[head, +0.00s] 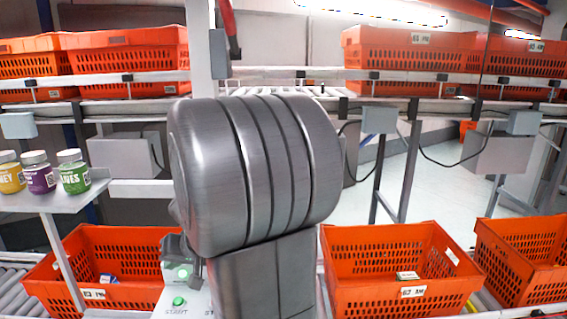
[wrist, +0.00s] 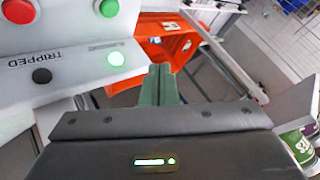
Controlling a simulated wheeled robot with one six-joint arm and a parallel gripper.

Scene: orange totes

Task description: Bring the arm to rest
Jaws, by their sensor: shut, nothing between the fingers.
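My arm's large grey link stands upright in the middle of the head view and hides what is behind it. My gripper (wrist: 159,84) shows in the wrist view, its two green fingers together and nothing between them. It points toward an orange tote (wrist: 170,42) beyond, apart from it as far as I can tell. A control panel (wrist: 60,58) with red and green buttons, a black button, a lit green lamp and the word TRIPPED is to the left of the fingers. In the head view I cannot make out the gripper for certain.
A jar shelf (head: 60,203) with yellow, purple and green-labelled jars is at left. Lower totes stand at left (head: 130,240), centre right (head: 400,240) and far right (head: 540,245); two hold small boxes. A green START button (head: 179,300) shows beside my arm. More totes line the upper rack.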

